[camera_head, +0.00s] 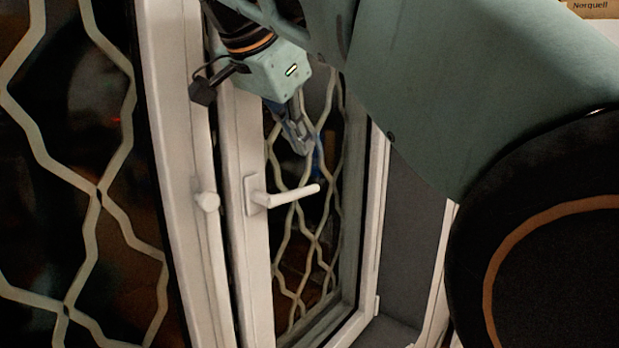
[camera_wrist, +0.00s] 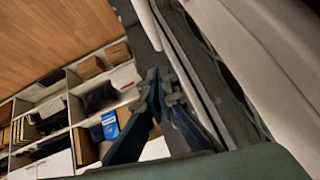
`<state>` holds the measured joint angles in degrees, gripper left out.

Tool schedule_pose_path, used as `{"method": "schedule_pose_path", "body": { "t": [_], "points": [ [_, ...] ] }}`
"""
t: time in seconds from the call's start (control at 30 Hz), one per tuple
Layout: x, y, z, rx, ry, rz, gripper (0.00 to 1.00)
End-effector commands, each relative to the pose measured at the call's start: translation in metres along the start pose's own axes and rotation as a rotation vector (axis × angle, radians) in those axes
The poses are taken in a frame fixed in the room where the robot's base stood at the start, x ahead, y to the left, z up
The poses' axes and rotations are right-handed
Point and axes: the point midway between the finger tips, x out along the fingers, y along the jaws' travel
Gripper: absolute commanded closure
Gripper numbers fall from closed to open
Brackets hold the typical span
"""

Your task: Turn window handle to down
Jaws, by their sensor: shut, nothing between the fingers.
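The white window handle (camera_head: 290,196) is on the white window frame in the head view. Its lever lies nearly level and points to the right from its base plate. My gripper (camera_head: 303,149) is above the lever, shut and empty, with its fingers pointing down. It looks apart from the handle, with a gap between the fingertips and the lever. My gripper also shows in the wrist view (camera_wrist: 160,82), with the fingertips together.
A white knob (camera_head: 207,201) sits on the frame left of the handle. Wavy pale bars (camera_head: 97,190) cross the dark panes. The wrist view shows a shelf unit (camera_wrist: 73,110) with boxes at the left and a pale frame (camera_wrist: 265,70) close at the right.

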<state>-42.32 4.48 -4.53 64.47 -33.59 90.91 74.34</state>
Motion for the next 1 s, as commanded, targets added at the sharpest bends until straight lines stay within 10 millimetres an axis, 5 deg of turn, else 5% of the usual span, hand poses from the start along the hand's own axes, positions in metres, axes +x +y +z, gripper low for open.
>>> {"method": "schedule_pose_path", "body": {
  "t": [0.17,0.33,1.0],
  "points": [
    [0.039,0.002,0.000,0.001,0.000,0.004,1.00],
    [0.053,0.001,0.019,-0.003,-0.001,0.002,1.00],
    [0.062,0.000,0.028,0.001,-0.005,0.001,1.00]
  ]
}}
